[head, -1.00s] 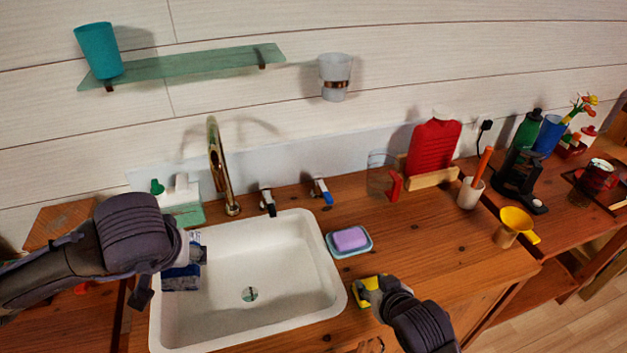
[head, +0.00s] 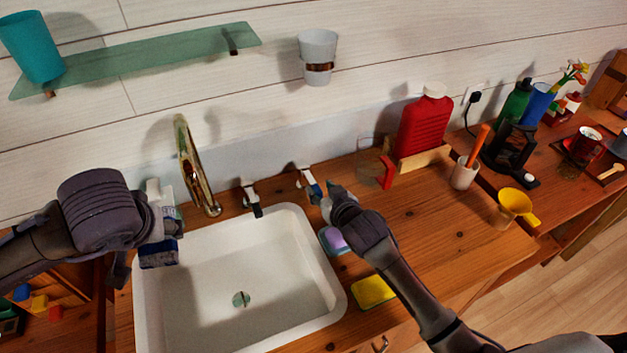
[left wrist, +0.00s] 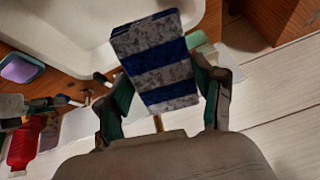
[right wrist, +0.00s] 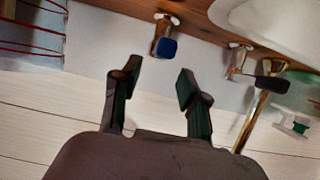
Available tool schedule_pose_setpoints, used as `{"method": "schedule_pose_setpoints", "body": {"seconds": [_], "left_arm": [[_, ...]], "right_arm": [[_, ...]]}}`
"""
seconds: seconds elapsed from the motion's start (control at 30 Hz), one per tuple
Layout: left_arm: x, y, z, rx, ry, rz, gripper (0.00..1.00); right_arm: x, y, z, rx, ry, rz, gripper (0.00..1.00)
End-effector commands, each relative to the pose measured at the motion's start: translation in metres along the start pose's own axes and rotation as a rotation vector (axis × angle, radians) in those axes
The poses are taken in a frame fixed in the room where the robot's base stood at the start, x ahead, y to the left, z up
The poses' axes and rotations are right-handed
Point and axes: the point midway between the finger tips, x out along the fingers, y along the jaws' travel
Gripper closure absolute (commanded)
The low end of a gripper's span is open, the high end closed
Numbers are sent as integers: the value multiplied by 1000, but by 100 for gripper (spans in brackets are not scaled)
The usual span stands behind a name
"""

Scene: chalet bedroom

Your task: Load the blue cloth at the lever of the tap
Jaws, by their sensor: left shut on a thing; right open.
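The blue cloth, striped blue and grey, hangs folded from my left gripper (head: 165,228), over the left side of the sink. It also fills the jaws in the left wrist view (left wrist: 157,60). The gold tap spout (head: 194,165) rises behind the sink. A black-tipped lever (head: 252,198) and a blue-tipped lever (head: 309,182) stand to its right. My right gripper (head: 332,200) is just right of the blue-tipped lever. In the right wrist view its jaws (right wrist: 156,82) are open and empty, with the blue-tipped lever (right wrist: 165,46) a little beyond them.
The white sink (head: 225,315) lies in the wooden counter. A purple soap on a dish (head: 333,241) is partly behind my right gripper. A yellow sponge (head: 373,291) lies right of the sink. A red bottle (head: 423,125), a glass and a cup with an orange handle (head: 464,173) stand farther right.

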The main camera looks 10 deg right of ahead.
Motion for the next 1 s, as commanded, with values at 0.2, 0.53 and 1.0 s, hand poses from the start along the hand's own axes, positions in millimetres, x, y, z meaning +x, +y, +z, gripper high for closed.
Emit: {"method": "schedule_pose_setpoints", "body": {"seconds": [0.2, 0.53, 1.0], "left_arm": [[-1, 0, -1, 0, 0, 0, 65], [-2, 0, -1, 0, 0, 0, 65], [-2, 0, -1, 0, 0, 0, 65]], "right_arm": [[37, 0, 0, 0, 0, 0, 56], [57, 0, 0, 1, -1, 0, 56], [57, 0, 0, 0, -1, 0, 96]]}}
